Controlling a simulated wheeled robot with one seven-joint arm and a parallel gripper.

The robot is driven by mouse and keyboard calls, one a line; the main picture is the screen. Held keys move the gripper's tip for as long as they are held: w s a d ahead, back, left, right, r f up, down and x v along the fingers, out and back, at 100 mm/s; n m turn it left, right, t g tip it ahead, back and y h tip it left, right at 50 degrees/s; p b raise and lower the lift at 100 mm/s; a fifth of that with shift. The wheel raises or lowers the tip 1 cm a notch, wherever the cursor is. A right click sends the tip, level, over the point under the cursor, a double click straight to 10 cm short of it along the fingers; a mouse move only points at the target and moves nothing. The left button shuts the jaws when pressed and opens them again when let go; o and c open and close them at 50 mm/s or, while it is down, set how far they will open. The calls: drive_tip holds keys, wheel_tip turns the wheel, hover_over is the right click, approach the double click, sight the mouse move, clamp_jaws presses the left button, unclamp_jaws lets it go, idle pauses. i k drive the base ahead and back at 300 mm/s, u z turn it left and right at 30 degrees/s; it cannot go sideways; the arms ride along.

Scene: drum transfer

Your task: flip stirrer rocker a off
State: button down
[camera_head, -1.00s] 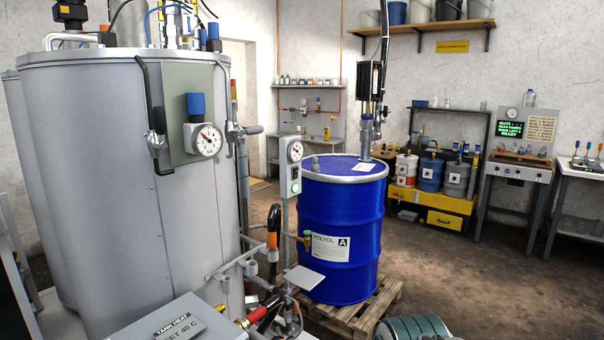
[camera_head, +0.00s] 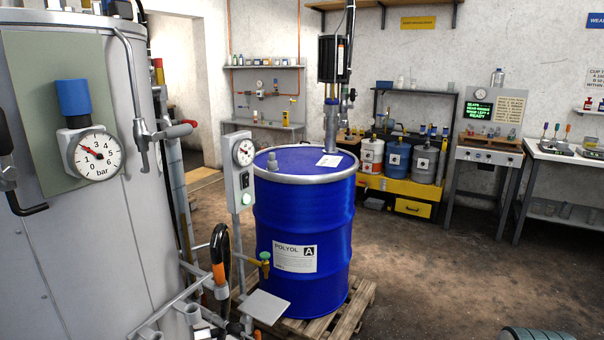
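The blue drum (camera_head: 305,225) labelled POLYOL A stands upright on a wooden pallet (camera_head: 345,312) near the middle. A dark motor-like unit (camera_head: 334,60) sits on an upright tube above the drum. I cannot make out which part is stirrer rocker A; no rocker label is readable. My gripper is not in view.
A large grey tank (camera_head: 80,240) with a bar gauge (camera_head: 95,156) and handles fills the left. A ribbed greenish thing (camera_head: 537,334) lies lower right. Floor right of the pallet is clear.

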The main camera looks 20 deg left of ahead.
sight(244, 176)
drive_tip(key=u, duration=0.35)
drive_tip(key=i, duration=0.95)
drive_tip(key=u, duration=0.65)
